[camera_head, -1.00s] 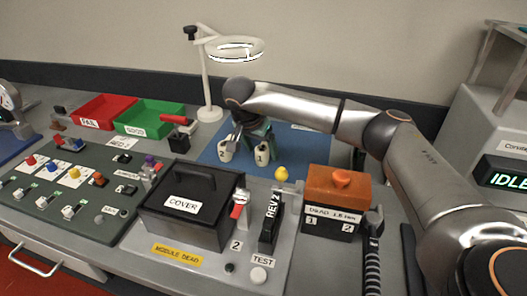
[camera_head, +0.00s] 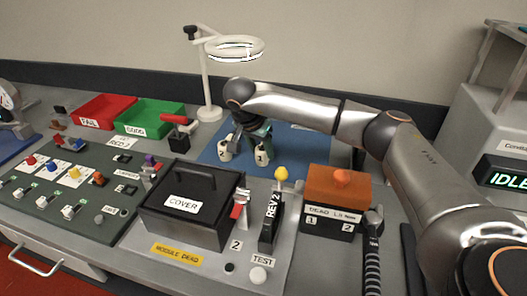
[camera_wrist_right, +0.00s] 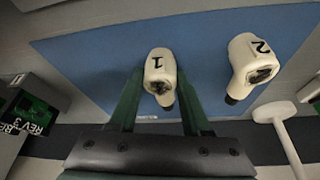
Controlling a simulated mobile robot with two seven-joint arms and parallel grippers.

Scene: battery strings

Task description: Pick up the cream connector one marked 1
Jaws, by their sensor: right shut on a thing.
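The cream connector marked 1 (camera_head: 262,156) stands on the blue mat (camera_head: 208,158) at the back of the bench. It also shows in the right wrist view (camera_wrist_right: 159,70), between the two green fingers. My right gripper (camera_wrist_right: 160,88) is shut on it. In the head view my right gripper (camera_head: 261,140) comes down from above onto this connector, and its fingers are partly hidden. The cream connector marked 2 (camera_head: 224,151) stands just to its left, apart from the fingers in the right wrist view (camera_wrist_right: 246,62). My left gripper is not in view.
A white ring lamp (camera_head: 207,85) stands behind the mat. A black box marked COVER (camera_head: 184,205), a yellow-knobbed lever (camera_head: 281,174) and an orange-topped box (camera_head: 333,185) stand in front. Green (camera_head: 150,115) and red (camera_head: 102,109) trays are at left.

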